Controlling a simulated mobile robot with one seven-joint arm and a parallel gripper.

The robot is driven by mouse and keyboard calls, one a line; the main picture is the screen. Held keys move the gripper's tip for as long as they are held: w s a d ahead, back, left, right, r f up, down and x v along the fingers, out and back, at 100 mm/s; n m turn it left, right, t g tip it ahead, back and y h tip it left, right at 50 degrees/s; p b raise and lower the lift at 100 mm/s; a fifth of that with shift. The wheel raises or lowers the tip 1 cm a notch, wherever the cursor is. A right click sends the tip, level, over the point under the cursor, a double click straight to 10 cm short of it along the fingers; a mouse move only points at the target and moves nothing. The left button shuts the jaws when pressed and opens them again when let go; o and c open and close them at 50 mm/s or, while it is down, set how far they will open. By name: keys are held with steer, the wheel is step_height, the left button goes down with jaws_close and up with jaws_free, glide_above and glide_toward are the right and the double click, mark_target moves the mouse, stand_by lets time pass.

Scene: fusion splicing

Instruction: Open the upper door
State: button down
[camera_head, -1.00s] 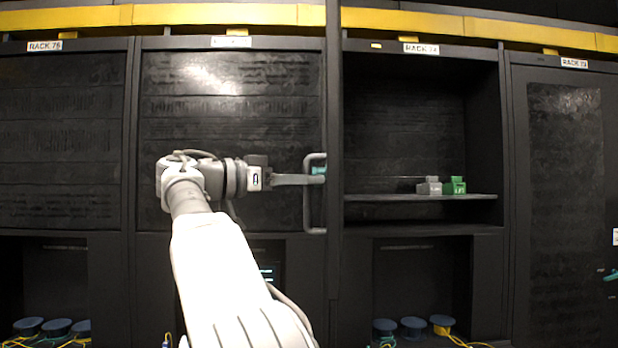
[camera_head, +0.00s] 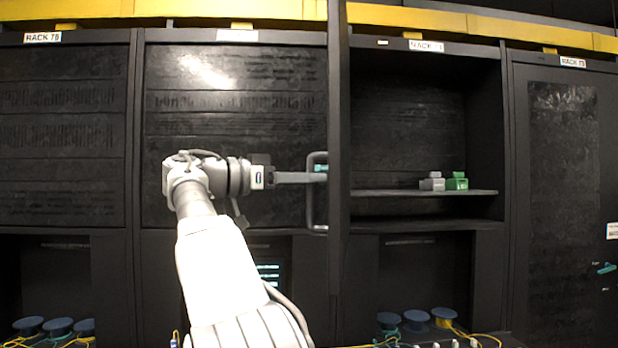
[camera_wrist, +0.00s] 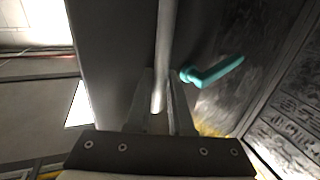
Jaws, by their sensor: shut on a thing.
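The upper door (camera_head: 338,120) is a dark panel seen nearly edge-on in the head view, swung out at the left side of the open rack compartment (camera_head: 410,110). Its grey bar handle (camera_head: 310,205) is on the door's left-facing side, with a teal lever (camera_head: 320,168) beside it. My gripper (camera_head: 318,178) is shut on the handle. In the wrist view the handle bar (camera_wrist: 166,45) runs between the fingers of my gripper (camera_wrist: 158,115), and the teal lever (camera_wrist: 215,72) is just right of the bar.
A shelf (camera_head: 400,192) in the open compartment holds a grey box (camera_head: 432,182) and a green box (camera_head: 457,182). Blue spools (camera_head: 416,320) and yellow cables lie below. A closed rack door (camera_head: 235,110) is behind my arm. Another closed rack (camera_head: 565,200) stands at right.

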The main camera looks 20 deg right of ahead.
steer(key=c, duration=0.8)
jaws_free()
steer(key=shift+w+d, duration=0.15)
steer(key=s+a+p, duration=0.1)
steer(key=a+p, duration=0.3)
steer(key=a, duration=1.3)
steer(key=shift+a, duration=0.25)
steer(key=shift+s, duration=0.1)
